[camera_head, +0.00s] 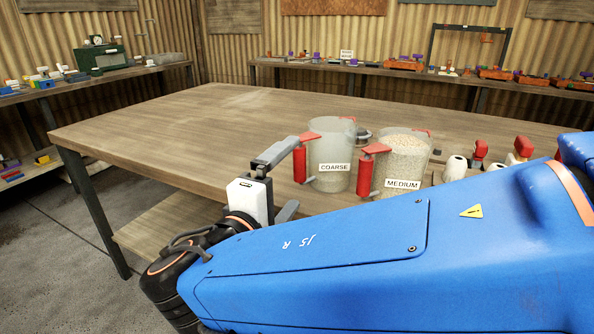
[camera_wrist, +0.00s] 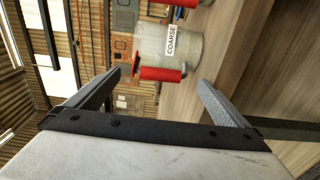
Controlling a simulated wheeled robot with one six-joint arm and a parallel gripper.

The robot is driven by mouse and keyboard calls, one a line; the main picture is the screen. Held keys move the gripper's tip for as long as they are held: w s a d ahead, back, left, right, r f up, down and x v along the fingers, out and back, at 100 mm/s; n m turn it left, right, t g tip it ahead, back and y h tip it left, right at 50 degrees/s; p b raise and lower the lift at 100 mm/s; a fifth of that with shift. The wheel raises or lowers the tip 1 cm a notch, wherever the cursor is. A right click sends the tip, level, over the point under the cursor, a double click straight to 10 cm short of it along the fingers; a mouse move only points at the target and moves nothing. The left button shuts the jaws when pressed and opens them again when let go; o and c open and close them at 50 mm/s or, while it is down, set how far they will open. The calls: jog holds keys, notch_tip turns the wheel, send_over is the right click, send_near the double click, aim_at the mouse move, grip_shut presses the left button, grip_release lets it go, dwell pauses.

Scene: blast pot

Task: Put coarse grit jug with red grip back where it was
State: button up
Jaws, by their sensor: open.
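The coarse grit jug (camera_head: 335,139) is a clear cylinder labelled COARSE with a red grip (camera_head: 300,165) on its left side. My gripper (camera_head: 292,178) is open at the grip side of the jug. In the wrist view, which is turned sideways, the red grip (camera_wrist: 162,74) lies in line with the gap between my open fingertips (camera_wrist: 160,79), and the jug (camera_wrist: 168,48) is beyond it. I cannot tell whether a finger touches the grip. My arm hides part of the table in front.
A MEDIUM jug (camera_head: 403,160), full of pale grit with a red grip, stands just right of the coarse jug. White and red nozzle-like items (camera_head: 455,168) stand further right. The left part of the table (camera_head: 190,135) is clear. Cluttered shelves line the walls.

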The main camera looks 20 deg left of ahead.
jog(key=shift+s+a, duration=0.15)
jog(key=shift+s, duration=2.8)
